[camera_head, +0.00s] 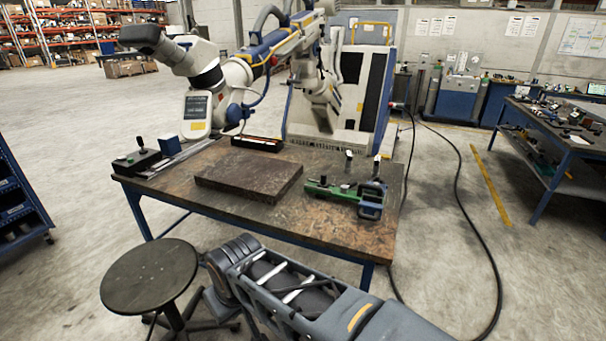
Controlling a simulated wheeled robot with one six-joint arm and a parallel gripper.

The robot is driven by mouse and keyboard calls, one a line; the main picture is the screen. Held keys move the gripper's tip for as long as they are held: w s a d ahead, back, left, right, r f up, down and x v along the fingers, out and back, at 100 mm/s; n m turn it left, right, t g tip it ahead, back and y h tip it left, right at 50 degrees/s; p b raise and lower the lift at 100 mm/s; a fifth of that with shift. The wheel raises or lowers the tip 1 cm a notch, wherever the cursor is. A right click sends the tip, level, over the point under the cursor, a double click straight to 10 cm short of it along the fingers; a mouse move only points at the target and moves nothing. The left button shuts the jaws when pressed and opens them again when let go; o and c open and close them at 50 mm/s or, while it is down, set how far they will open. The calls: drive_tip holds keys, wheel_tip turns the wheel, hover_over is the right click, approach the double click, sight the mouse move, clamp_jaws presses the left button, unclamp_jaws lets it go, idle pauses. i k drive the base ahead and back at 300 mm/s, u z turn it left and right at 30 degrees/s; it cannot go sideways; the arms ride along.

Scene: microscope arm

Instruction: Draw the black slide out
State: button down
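No part is clearly readable as the black slide. A green fixture (335,190) with dark, blue-black blocks (370,199) and upright pale-topped pins lies at the right of the worktable (330,226). A low black case (257,144) with a red strip lies at the table's back edge. A black box (137,161) with a knob and lever sits at the left end. Any of these could carry the slide; I cannot tell which. My arm crosses the bottom of the view, apart from these things. My gripper's fingers are not visible.
A thick dark slab (249,174) lies mid-table. A large white microscope arm (230,75) hangs over the back left. A round stool (150,273) stands at the front left. A black cable (478,220) runs over the floor at the right. The table's front right is bare.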

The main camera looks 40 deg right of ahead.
sight(323, 183)
drive_tip(key=z, duration=0.15)
drive_tip(key=i, duration=0.8)
drive_tip(key=z, duration=0.85)
drive_tip(key=i, duration=0.45)
drive_tip(key=z, duration=0.35)
